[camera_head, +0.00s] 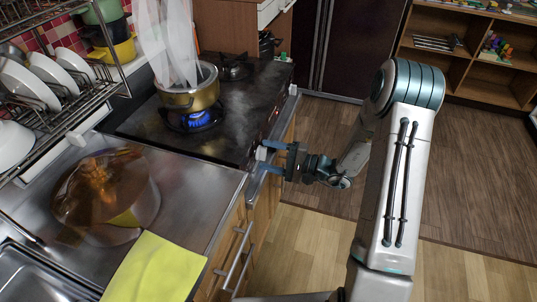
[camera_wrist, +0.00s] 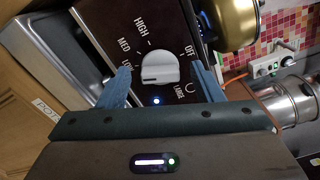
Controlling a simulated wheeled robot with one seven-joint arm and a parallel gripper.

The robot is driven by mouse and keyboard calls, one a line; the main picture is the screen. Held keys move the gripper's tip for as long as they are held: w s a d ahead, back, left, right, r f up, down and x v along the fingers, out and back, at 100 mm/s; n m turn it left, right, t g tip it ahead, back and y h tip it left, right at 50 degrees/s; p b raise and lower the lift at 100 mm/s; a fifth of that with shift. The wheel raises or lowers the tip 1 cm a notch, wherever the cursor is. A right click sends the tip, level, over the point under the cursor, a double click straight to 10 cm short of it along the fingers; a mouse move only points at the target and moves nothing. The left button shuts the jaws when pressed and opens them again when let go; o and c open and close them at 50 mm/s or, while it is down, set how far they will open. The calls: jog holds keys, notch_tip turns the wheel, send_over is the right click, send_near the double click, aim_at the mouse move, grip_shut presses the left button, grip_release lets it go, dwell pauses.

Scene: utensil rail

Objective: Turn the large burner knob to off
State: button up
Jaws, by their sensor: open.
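The large burner knob (camera_wrist: 160,68) is a white knob on the dark stove front, with HIGH, MED, LOW, OFF and LARGE printed around it. A dark mark shows on its lower left, on the side of LOW; I cannot tell its exact setting. In the head view the knob (camera_head: 262,153) is a small pale spot at the stove's front edge. My gripper (camera_head: 267,156) is open, its blue fingers on either side of the knob. In the wrist view my gripper (camera_wrist: 161,74) shows a gap between each finger and the knob; contact is not visible.
A blue flame (camera_head: 196,118) burns under a brass-coloured pot (camera_head: 190,97) holding a whitish translucent shape. A glossy covered pot (camera_head: 105,195) and a yellow cloth (camera_head: 155,268) are on the steel counter. A dish rack (camera_head: 60,95) stands left. The floor right of the stove is clear.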

jog(key=shift+w+a, duration=0.15)
jog(key=shift+a, duration=0.2)
jog(key=c, duration=0.9)
jog(key=shift+c, duration=0.2)
